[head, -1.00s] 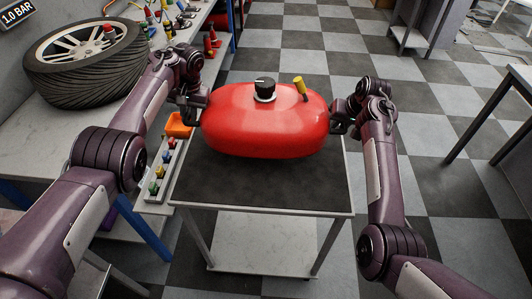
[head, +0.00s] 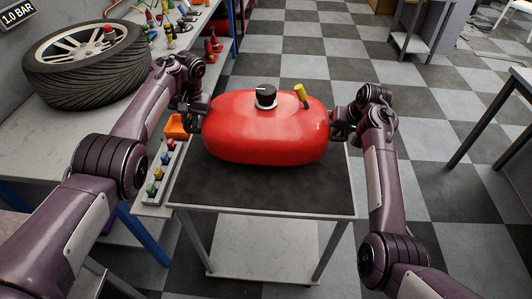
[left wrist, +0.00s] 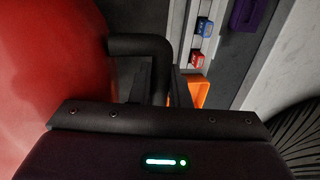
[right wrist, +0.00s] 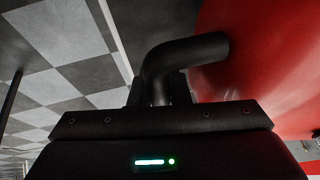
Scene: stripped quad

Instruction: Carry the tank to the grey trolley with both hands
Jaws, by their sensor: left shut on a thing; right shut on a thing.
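The red tank (head: 265,140), with a black cap and a yellow spout on top, is level between my two grippers. It is over the dark top of the grey trolley (head: 262,190); I cannot tell whether its underside touches the top. My left gripper (head: 194,117) is shut on the tank's left black handle, which shows in the left wrist view (left wrist: 145,46). My right gripper (head: 341,128) is shut on the right black handle, clear in the right wrist view (right wrist: 185,55). The fingertips are partly hidden by the wrists.
A workbench (head: 95,125) runs along the left with a tyre (head: 85,75), an orange bin (head: 177,126) and a strip of coloured small parts (head: 160,172) close to the trolley's left edge. Checkered floor (head: 425,130) is open to the right. A grey table stands far right.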

